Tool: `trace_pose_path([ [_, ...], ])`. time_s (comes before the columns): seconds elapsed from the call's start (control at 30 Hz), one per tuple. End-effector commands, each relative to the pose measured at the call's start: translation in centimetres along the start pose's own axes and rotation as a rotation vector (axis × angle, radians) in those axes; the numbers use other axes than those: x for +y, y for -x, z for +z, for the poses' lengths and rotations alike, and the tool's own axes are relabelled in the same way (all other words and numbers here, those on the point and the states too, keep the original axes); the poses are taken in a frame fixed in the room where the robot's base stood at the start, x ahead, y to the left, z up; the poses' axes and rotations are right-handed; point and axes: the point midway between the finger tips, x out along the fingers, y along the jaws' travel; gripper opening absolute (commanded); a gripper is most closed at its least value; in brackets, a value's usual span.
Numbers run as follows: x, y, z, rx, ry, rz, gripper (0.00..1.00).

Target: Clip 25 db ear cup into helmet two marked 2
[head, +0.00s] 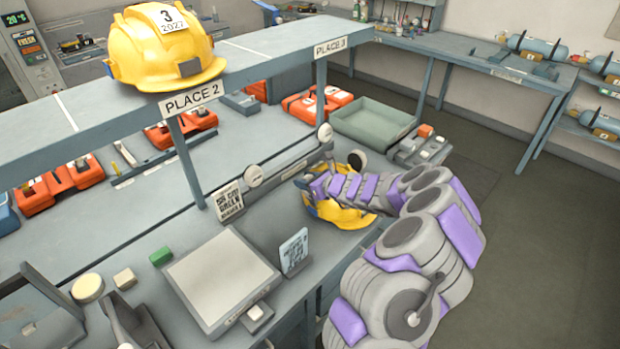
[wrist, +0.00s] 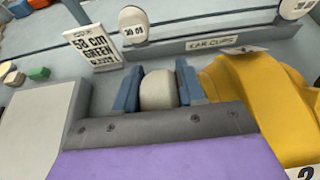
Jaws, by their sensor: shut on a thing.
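In the wrist view my gripper (wrist: 158,84) has its two blue fingers on either side of a rounded off-white ear cup (wrist: 158,92) and is shut on it. No rating shows on the side of the cup facing me. A yellow helmet (wrist: 262,105) is just right of the fingers, with a "2" label (wrist: 304,172) at the lower right corner. In the head view the helmet (head: 345,216) sits on the bench, partly covered by my arm. The held cup cannot be made out there. I cannot tell whether the cup touches the helmet.
Two round ear cups stand behind, one (wrist: 133,25) with a blurred rating and one (wrist: 296,8) at the top right edge, near an "EAR CUPS" label (wrist: 212,42). A size sign (wrist: 94,48), a scale (head: 222,279) and a standing card (head: 294,252) are to the left.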

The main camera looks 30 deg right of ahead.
Motion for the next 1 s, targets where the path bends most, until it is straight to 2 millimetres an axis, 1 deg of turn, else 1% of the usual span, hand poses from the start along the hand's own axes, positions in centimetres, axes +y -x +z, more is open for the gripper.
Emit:
trace_pose_path([
  [0.07, 0.1, -0.1, 0.0, -0.001, 0.0, 0.001, 0.06],
  [0.4, -1.0, 0.2, -0.5, -0.002, -0.01, 0.002, 0.06],
  [0.8, -0.4, 0.1, 0.0, -0.002, 0.005, 0.003, 0.06],
  [1.0, -0.9, 0.2, -0.3, -0.003, 0.004, 0.003, 0.06],
])
